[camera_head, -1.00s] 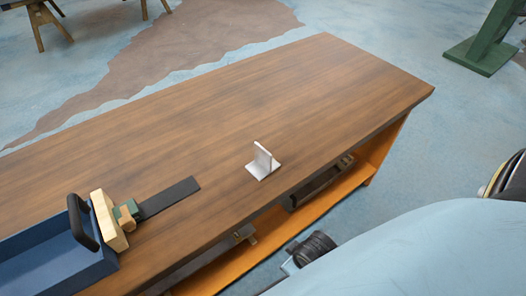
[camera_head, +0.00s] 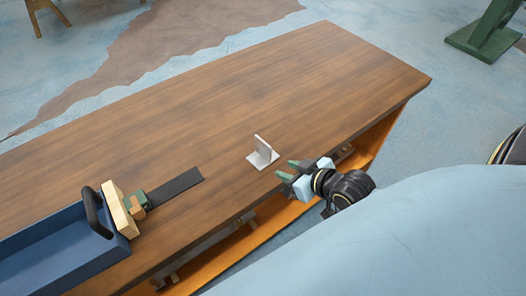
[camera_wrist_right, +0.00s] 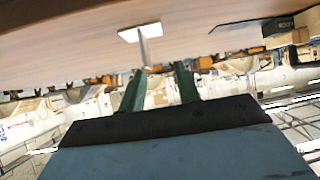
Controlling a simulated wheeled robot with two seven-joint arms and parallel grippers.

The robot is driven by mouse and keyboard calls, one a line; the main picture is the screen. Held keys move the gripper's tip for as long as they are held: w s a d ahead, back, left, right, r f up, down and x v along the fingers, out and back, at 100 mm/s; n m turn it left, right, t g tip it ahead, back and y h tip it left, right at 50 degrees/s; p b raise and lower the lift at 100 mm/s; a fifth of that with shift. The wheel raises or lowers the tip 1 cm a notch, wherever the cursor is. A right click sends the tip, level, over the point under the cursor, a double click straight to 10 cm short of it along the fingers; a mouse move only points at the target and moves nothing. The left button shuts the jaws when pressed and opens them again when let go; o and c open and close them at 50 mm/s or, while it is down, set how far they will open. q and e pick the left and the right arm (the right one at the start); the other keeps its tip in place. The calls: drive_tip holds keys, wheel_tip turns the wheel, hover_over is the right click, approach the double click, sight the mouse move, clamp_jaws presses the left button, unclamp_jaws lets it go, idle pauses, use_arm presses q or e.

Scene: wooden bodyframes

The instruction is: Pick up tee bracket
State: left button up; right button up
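The tee bracket (camera_head: 262,152) is a small light-grey metal piece with a flat base and an upright plate. It stands on the wooden table (camera_head: 200,110) near its front edge. In the right wrist view the bracket (camera_wrist_right: 143,38) shows at the top, beyond the fingertips. My right gripper (camera_head: 284,170) is at the table's front edge, just right of and nearer than the bracket, apart from it. Its two green fingers are spread with nothing between them, as the right wrist view (camera_wrist_right: 160,72) shows. My left gripper is not in view.
A blue toolbox (camera_head: 60,250) with a dark handle stands at the table's left. Beside it lie a wooden-headed tool (camera_head: 120,208) and a dark flat strip (camera_head: 176,187). An orange shelf (camera_head: 225,268) is under the table. The tabletop behind the bracket is clear.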

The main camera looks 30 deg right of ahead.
sight(263, 141)
drive_tip(key=w+f, duration=0.1)
drive_tip(key=w, duration=0.3)
drive_tip(key=w+f+t+b, duration=0.1)
drive_tip(key=w, duration=0.4)
drive_tip(key=w+d+f+t, duration=0.1)
drive_tip(key=w, duration=0.4)
drive_tip(key=shift+w+f, duration=0.2)
drive_tip(key=shift+f, duration=0.1)
clamp_jaws()
drive_tip(key=shift+r, duration=0.1)
